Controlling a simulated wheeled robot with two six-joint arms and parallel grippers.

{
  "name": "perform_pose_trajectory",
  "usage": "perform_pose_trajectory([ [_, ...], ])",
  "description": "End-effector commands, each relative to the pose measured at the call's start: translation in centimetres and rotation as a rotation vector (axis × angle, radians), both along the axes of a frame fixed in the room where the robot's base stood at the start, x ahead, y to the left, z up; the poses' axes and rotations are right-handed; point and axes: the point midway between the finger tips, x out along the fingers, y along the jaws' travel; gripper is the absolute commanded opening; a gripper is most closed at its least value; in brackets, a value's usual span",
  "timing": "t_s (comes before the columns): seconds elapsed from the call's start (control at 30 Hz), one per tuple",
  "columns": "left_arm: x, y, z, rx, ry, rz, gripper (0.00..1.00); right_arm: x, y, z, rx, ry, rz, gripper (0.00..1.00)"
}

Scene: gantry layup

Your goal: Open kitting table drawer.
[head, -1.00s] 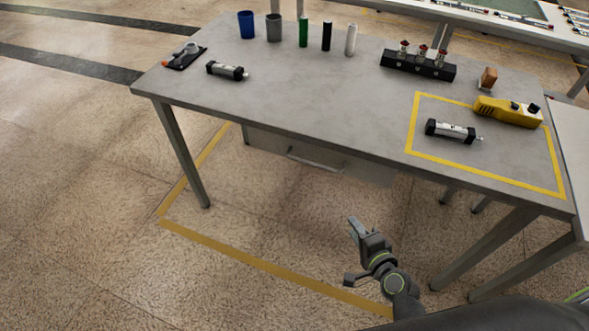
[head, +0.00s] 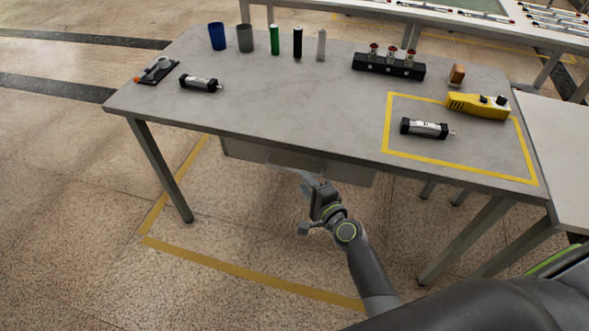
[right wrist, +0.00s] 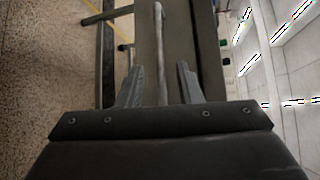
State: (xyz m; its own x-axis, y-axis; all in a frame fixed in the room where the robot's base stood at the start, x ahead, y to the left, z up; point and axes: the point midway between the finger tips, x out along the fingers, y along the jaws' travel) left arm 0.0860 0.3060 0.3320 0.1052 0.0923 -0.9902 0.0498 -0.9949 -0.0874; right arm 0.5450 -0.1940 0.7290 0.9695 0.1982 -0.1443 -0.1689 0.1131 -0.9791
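The kitting table (head: 290,110) has a grey top with a drawer (head: 345,171) hanging under its front edge. The drawer looks closed. In the right wrist view the drawer front (right wrist: 185,50) carries a long bar handle (right wrist: 160,50). My right gripper (head: 305,186) is in front of the drawer, just below the table edge. In the right wrist view the right gripper (right wrist: 160,85) is open, and the handle runs between its two fingers with a gap on each side. In the head view the gripper covers part of the handle. My left gripper is not in view.
On the table stand a blue cup (head: 217,36), a grey cup (head: 245,38), several bottles, a black valve block (head: 388,66), a yellow device (head: 478,105) and two cylinders (head: 425,128) (head: 201,84). Table legs (head: 160,170) flank open floor below.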

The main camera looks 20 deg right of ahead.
Motion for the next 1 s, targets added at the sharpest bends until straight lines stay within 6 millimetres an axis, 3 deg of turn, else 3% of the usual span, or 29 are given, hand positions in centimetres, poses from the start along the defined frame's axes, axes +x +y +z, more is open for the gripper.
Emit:
perform_pose_trajectory([
  [0.1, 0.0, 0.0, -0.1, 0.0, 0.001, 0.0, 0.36, 2.3, 0.5, -0.3, 0.0, -0.001, 0.002, 0.32],
  [0.33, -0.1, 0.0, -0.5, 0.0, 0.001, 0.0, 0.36, 5.3, 1.1, -0.8, -0.001, 0.0, 0.001, 0.32],
  [0.8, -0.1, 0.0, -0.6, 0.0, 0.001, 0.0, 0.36, 6.4, 1.3, -0.9, -0.001, 0.0, 0.0, 0.32],
  [1.0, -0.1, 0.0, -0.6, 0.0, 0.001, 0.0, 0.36, 6.3, 1.3, -1.0, -0.001, 0.0, 0.0, 0.06],
])
